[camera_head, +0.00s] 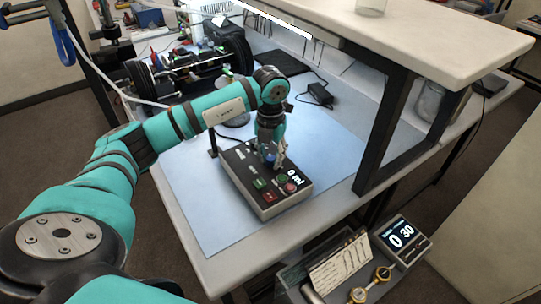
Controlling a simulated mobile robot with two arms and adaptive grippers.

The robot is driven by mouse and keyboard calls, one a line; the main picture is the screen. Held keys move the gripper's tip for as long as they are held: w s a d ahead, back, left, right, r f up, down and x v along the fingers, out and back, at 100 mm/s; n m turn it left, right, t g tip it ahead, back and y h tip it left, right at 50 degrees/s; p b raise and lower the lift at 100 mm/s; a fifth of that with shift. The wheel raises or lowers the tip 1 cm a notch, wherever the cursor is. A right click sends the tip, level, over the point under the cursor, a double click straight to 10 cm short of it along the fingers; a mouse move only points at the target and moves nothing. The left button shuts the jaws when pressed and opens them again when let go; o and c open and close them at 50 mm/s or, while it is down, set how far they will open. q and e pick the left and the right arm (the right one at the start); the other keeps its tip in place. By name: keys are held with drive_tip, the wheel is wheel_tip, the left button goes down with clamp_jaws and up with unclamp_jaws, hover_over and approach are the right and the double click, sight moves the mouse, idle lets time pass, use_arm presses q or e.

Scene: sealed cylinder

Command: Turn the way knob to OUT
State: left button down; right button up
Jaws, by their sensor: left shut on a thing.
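A dark control box (272,209) with a pale lower rim sits on the blue mat (190,185). Its top has green and red buttons and a small display reading 0 ml. My left gripper (272,161) reaches down onto the box's top from above and is shut on a small blue knob, which I take to be the way knob. The fingers hide most of the knob, and its pointer and labels cannot be read. My right gripper is not in view.
A raised shelf (440,40) on dark legs stands right of the box. Wheeled equipment (185,70) and a black adapter (320,94) lie behind. A timer display (402,237) and a card (340,262) are below the front edge. The mat's left side is clear.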

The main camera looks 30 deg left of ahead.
sight(271, 158)
use_arm(q)
drive_tip(key=c, duration=1.1)
unclamp_jaws()
drive_tip(key=shift+o, duration=0.2)
wheel_tip(271, 158, up, 12)
